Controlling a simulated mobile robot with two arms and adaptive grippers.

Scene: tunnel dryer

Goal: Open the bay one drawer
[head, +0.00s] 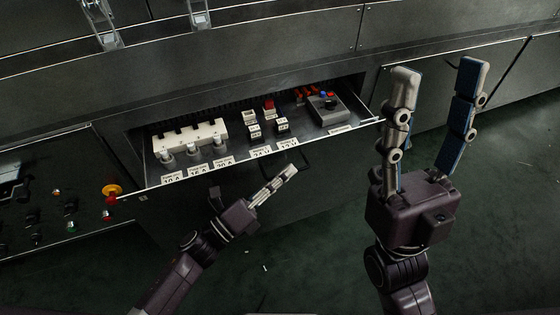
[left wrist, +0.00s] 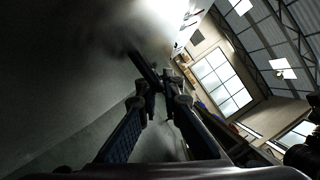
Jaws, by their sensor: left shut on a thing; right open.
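The drawer (head: 312,122) stands pulled out of the dark cabinet. Its inside shows from above, with several labelled electrical parts. A dark handle (head: 303,164) is on its front, just under the front edge. My left gripper (head: 290,171) is at this handle with its fingers closed. In the left wrist view, the left gripper's fingers (left wrist: 160,88) close around a dark bar (left wrist: 142,66), the handle, whose gripped part they hide. My right gripper (head: 437,66) is open and empty, fingers pointing up, in front of the cabinet right of the drawer.
In the drawer are a white breaker block (head: 190,137), small switches (head: 267,125) and a grey control box (head: 328,108). A control panel (head: 45,205) with a red and yellow button (head: 112,191) is at the left. The green floor in front is mostly clear.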

